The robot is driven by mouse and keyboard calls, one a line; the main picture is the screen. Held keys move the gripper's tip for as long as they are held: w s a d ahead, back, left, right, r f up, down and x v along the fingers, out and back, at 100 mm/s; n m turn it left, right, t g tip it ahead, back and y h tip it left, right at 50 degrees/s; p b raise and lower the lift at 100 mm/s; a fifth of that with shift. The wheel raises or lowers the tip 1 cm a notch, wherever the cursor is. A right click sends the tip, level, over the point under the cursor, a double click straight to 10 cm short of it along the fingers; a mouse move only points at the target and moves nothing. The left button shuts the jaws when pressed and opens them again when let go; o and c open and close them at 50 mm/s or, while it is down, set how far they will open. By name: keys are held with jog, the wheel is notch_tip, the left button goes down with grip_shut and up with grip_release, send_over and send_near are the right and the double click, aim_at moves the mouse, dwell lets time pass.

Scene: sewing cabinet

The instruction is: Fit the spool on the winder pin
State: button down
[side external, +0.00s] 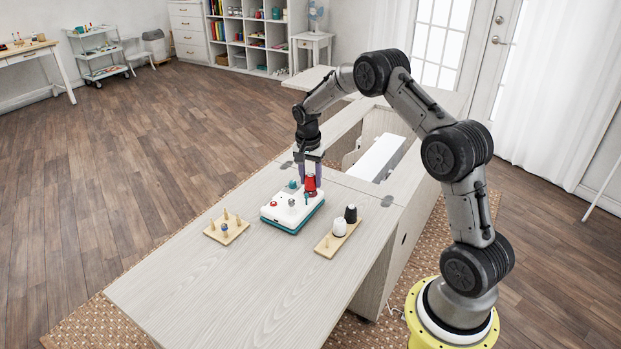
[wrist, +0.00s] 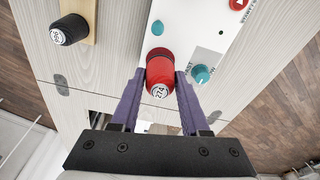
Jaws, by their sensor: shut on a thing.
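A red spool (side external: 311,187) with a white label reading 274 is between the purple fingers of my gripper (side external: 311,178). In the wrist view the fingers (wrist: 160,88) are shut on the spool (wrist: 160,70) from both sides. The spool is upright or nearly so, at the back right of the white winder (side external: 290,212) with a teal base. In the wrist view it covers part of the winder top (wrist: 190,35). I cannot make out the winder pin, and cannot tell whether the spool touches the winder.
A teal knob (wrist: 202,74) is close beside the right finger. A wooden board (side external: 337,240) with a white spool (side external: 339,228) and a black spool (side external: 351,214) stands right of the winder. A pegged board (side external: 226,231) is at left. The table front (side external: 215,285) is clear.

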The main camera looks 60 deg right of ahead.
jog(key=shift+f, duration=0.85)
dwell(1.0)
jog(key=shift+c, duration=1.6)
grip_release()
jog(key=shift+r, duration=0.15)
notch_tip(320, 180, up, 14)
jog(key=a, duration=0.1)
jog(key=shift+s+a+f, duration=0.2)
jog(key=shift+a+f, duration=0.05)
jog(key=shift+a, duration=0.1)
